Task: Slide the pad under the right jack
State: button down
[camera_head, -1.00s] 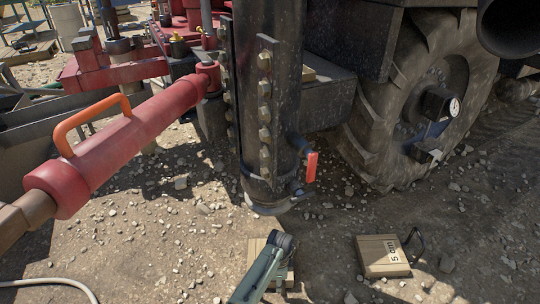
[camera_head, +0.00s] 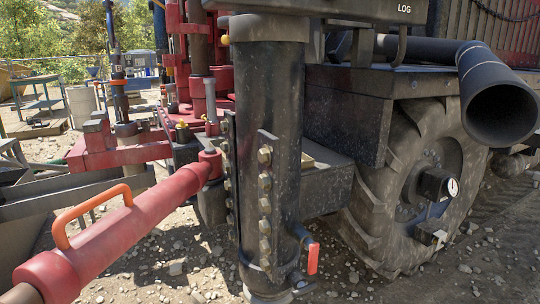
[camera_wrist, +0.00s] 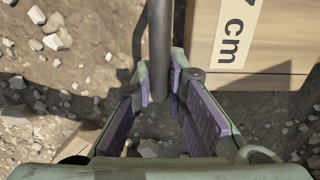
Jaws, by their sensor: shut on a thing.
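The jack (camera_head: 270,150) is a thick black upright column with a bolted flange, in the middle of the head view. Its foot is at the bottom edge, and the ground under it is out of view. In the wrist view, a tan wooden pad (camera_wrist: 275,50) marked "7 cm" lies at the upper right. My gripper (camera_wrist: 168,88), with purple finger pads, is shut on a dark round bar (camera_wrist: 159,40), which looks like a pad handle. The bar runs out of the top of the view, so its join to the pad is hidden. The head view does not show my gripper.
A large tyre (camera_head: 405,190) stands right of the jack. A red cylinder with an orange handle (camera_head: 120,235) slants in from the left. A small red lever (camera_head: 313,258) sticks out low on the jack. Part of a tan block (camera_wrist: 75,142) shows at lower left of the wrist view.

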jog(key=shift+r, duration=0.1)
jog(key=shift+w, duration=0.15)
jog(key=shift+w, duration=0.1)
jog(key=shift+w+a+b, duration=0.1)
jog(key=shift+w+b, duration=0.55)
jog(key=shift+w, duration=0.05)
